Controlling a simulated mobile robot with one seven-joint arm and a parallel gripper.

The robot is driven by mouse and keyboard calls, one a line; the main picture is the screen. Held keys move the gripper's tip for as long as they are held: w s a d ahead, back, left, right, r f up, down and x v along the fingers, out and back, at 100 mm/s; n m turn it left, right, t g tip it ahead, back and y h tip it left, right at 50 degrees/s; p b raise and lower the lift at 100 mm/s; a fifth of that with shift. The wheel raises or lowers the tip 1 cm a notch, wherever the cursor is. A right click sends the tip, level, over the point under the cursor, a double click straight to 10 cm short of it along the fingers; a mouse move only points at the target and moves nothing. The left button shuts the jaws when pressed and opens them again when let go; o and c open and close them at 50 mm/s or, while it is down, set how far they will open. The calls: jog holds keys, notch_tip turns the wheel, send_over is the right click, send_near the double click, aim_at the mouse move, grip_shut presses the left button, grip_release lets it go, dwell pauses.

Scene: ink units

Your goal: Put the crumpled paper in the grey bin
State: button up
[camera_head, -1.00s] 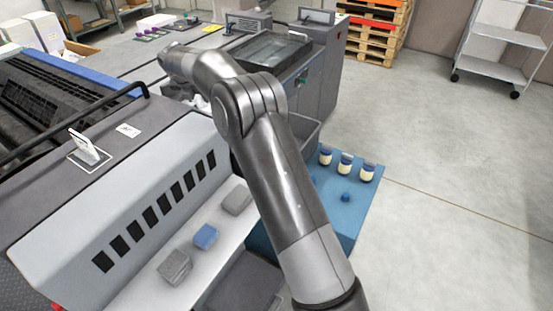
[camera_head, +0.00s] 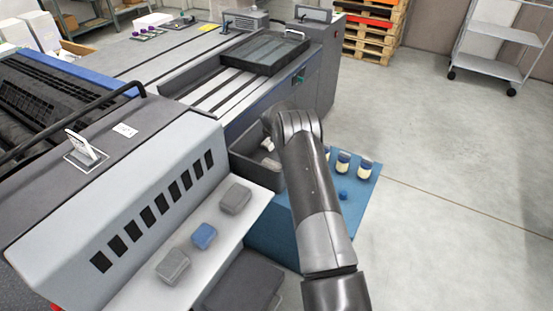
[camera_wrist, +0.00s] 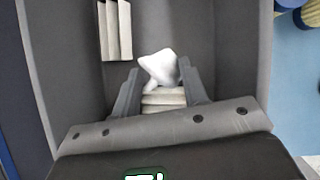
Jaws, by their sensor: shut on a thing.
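The white crumpled paper (camera_wrist: 158,67) is between the fingertips of my gripper (camera_wrist: 157,82) in the wrist view, and the gripper is shut on it. The grey bin (camera_head: 256,176) stands beside the press in the head view, and my arm reaches over it. In the wrist view the bin's walls (camera_wrist: 262,55) surround the gripper and paper from above. The paper's height over the bin floor is hard to tell.
Pale ribbed pieces (camera_wrist: 115,30) lie in the bin. Several jars (camera_head: 343,162) and a small blue item (camera_head: 343,195) stand on the blue surface (camera_head: 362,190) at right. A blue block (camera_head: 204,236) and grey blocks (camera_head: 236,198) lie on the pale shelf.

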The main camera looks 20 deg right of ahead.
jog(key=f, duration=1)
jog(key=shift+d+f, duration=0.1)
jog(key=shift+d, duration=0.1)
jog(key=o, duration=0.9)
jog(key=shift+f, duration=0.1)
jog(key=shift+o, duration=0.2)
jog(key=shift+s, duration=0.1)
